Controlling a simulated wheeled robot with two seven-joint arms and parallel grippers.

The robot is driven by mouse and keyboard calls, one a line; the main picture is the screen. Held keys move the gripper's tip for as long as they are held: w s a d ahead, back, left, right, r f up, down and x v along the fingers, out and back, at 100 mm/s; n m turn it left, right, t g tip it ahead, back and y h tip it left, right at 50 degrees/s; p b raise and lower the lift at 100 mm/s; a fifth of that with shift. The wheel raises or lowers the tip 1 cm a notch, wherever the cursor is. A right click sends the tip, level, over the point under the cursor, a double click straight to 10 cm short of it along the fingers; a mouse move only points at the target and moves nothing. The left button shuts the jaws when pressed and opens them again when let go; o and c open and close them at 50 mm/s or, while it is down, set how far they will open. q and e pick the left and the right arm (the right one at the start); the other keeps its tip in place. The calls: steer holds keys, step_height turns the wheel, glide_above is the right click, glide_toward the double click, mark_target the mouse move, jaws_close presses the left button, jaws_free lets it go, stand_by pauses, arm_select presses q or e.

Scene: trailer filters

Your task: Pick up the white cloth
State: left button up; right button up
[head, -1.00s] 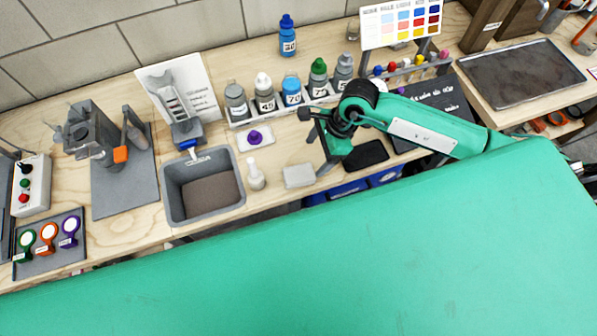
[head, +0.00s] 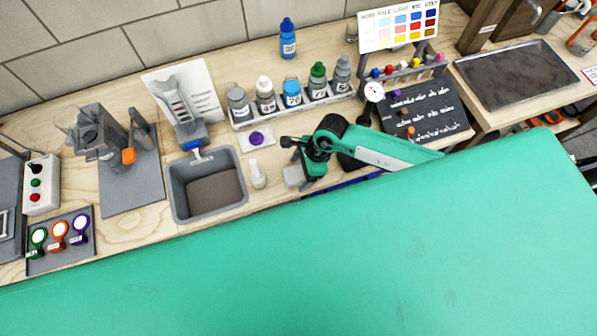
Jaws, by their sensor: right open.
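The white cloth (head: 293,177) is a small pale folded square on the wooden bench near its front edge. It lies right of the small white dropper bottle (head: 257,175). My right gripper (head: 296,159) is open, just above or beside the cloth in the head view. Its dark fingers and green wrist cover the cloth's right part. I cannot tell whether a finger touches the cloth. My left gripper is not in view.
A grey basin (head: 208,188) stands left of the dropper bottle. Behind are a purple-topped item on a white pad (head: 257,139) and a rack of several bottles (head: 292,95). A black board (head: 425,108) is at right.

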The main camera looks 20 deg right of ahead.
mark_target(300, 172)
steer(key=c, duration=1.1)
steer(key=shift+o, duration=0.2)
step_height(300, 172, up, 20)
steer(key=b, duration=0.5)
steer(key=o, duration=0.4)
steer(key=c, duration=0.3)
steer(key=shift+f, duration=0.1)
